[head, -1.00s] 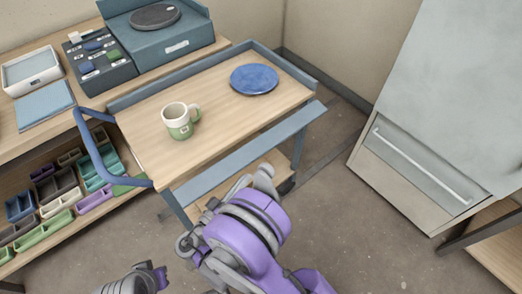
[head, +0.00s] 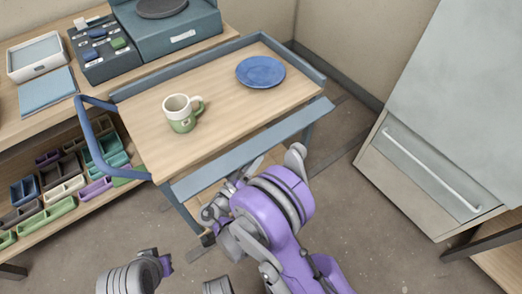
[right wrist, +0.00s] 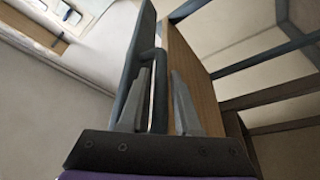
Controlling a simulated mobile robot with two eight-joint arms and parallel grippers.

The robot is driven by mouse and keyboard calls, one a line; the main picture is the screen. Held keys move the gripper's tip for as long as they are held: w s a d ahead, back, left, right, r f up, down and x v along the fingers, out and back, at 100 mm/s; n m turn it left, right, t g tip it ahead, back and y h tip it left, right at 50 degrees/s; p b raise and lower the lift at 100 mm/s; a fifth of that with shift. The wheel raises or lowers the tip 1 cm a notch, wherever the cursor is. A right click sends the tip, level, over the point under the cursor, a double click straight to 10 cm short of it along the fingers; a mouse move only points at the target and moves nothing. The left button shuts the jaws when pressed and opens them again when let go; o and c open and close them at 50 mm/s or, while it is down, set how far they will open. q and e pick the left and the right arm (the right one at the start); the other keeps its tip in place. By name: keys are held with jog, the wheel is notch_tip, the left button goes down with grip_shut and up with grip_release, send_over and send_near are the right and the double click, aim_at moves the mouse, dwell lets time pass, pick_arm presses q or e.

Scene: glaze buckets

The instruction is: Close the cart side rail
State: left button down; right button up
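The cart (head: 150,120) has a wooden top with blue-grey rails standing along its far edges. The side rail (head: 225,165) along the near edge is folded outward and down, with a gap between it and the top. My right gripper (head: 245,172) is at the rail's outer side, partly hidden by my purple wrist. In the right wrist view its two fingers (right wrist: 160,85) are apart, beside the blue-grey rail (right wrist: 138,50) and the wooden edge (right wrist: 190,75). A dark bar shows between the fingers; contact is unclear.
A green and white mug (head: 181,116) and a blue plate (head: 260,72) stand on the cart top. A blue push handle (head: 95,145) sticks out at the cart's left. A workbench (head: 50,130) stands behind, a grey cabinet (head: 430,150) at right. Floor between is clear.

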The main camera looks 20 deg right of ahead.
jog(key=shift+w+d+r, duration=0.15)
jog(key=shift+w+d, duration=0.1)
jog(key=shift+d, duration=0.05)
grip_shut()
